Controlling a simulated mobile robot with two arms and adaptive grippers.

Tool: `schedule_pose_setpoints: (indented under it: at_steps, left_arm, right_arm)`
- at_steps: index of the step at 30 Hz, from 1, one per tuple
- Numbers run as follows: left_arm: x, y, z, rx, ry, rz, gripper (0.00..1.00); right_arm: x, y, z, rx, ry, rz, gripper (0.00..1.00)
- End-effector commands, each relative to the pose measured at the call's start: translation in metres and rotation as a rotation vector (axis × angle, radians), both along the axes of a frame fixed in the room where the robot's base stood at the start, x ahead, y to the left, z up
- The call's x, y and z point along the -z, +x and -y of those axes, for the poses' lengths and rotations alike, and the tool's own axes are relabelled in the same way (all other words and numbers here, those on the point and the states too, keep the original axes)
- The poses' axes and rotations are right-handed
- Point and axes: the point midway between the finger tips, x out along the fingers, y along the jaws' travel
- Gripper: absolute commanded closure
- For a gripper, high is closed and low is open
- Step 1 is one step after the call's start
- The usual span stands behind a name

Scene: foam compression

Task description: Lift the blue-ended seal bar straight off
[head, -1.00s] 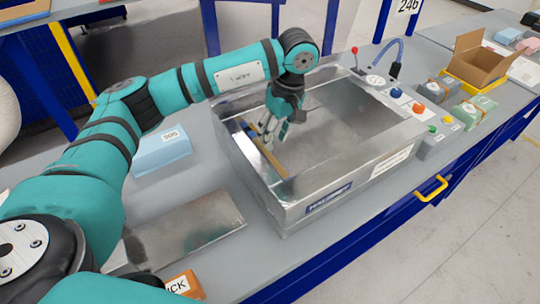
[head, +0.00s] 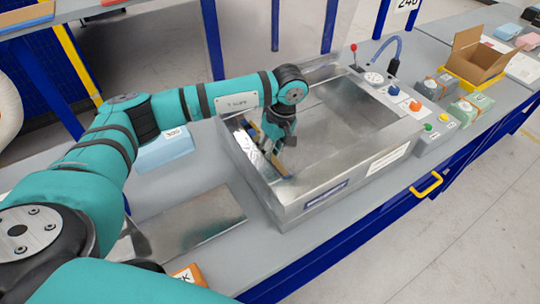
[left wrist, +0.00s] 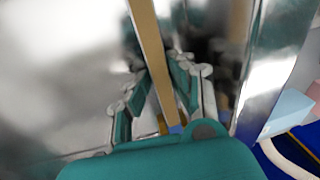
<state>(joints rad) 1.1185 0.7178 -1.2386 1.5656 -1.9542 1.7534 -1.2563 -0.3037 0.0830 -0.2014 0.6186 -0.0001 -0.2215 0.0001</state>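The seal bar (left wrist: 147,40) is a long tan strip along the left inner side of the shiny metal chamber; part of it shows in the head view (head: 286,172). A bit of blue shows near its lower end in the left wrist view, mostly hidden by my gripper. My left gripper (head: 278,148) points down into the chamber, over the bar. In the left wrist view its fingers (left wrist: 154,62) stand on both sides of the bar, with narrow gaps visible, so it looks open. Contact with the bar is not clear. My right gripper is out of view.
The metal chamber (head: 307,207) has raised walls around the bar. A control panel with buttons (head: 414,105) adjoins its right side. A blue foam block (head: 165,148), a flat metal plate (head: 195,232) and an orange block (head: 190,274) lie to the left and front.

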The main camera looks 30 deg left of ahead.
Motion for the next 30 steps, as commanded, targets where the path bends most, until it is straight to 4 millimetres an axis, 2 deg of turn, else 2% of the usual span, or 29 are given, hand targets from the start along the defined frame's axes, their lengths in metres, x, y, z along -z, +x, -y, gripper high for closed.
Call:
schedule_pose_setpoints:
  at_steps: [1, 3, 4, 16, 20, 27, 30]
  left_arm:
    - [0.0, 0.0, 0.0, 0.0, 0.0, -0.001, 0.9]
    - [0.0, 0.0, 0.0, 0.0, 0.0, -0.001, 0.99]
    - [0.0, 0.0, 0.0, -0.001, 0.001, -0.001, 1.0]
    - [-0.005, 0.001, 0.0, -0.004, 0.0, 0.003, 1.0]
    - [-0.024, 0.002, -0.001, -0.004, 0.001, 0.006, 1.0]
    - [-0.072, 0.002, 0.0, -0.002, 0.001, 0.006, 1.0]
    - [-0.087, 0.001, 0.0, -0.002, 0.001, 0.004, 1.0]
  right_arm:
    - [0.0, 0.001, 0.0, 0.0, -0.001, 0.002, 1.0]
    - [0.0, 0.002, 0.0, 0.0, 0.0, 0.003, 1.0]
    - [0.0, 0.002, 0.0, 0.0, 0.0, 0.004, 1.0]
    - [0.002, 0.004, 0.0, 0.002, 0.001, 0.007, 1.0]
    - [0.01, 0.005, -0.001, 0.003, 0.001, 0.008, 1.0]
    - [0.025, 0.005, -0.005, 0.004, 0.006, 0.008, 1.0]
    - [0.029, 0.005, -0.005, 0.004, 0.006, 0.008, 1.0]
